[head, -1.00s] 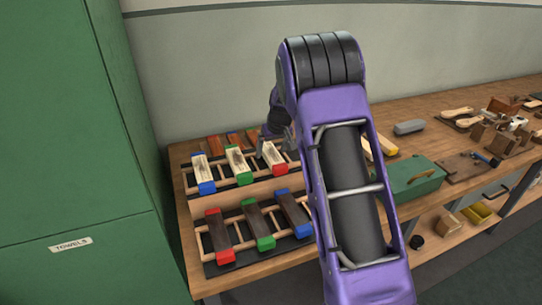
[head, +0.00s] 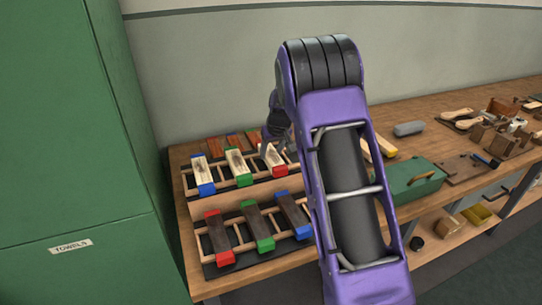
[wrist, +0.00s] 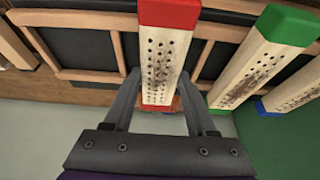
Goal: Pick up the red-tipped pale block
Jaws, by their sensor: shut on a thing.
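The red-tipped pale block (head: 271,156) is at the right end of the upper row of blocks on the rack in the head view. In the wrist view the pale block (wrist: 164,62) has dark holes along its face and red at both ends. My gripper (wrist: 160,80) is shut on it, with one finger on each side near its lower end. In the head view my gripper (head: 277,143) is at the block's far end, partly hidden by my arm. The block still lies at the rack; I cannot tell whether it is clear of the rails.
A green-tipped pale block (head: 237,164) and a blue-tipped one (head: 203,174) lie to its left. Dark blocks (head: 258,226) lie on the lower rack in front. A green toolbox (head: 415,180) stands to the right. A green cabinet (head: 70,150) stands at the left.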

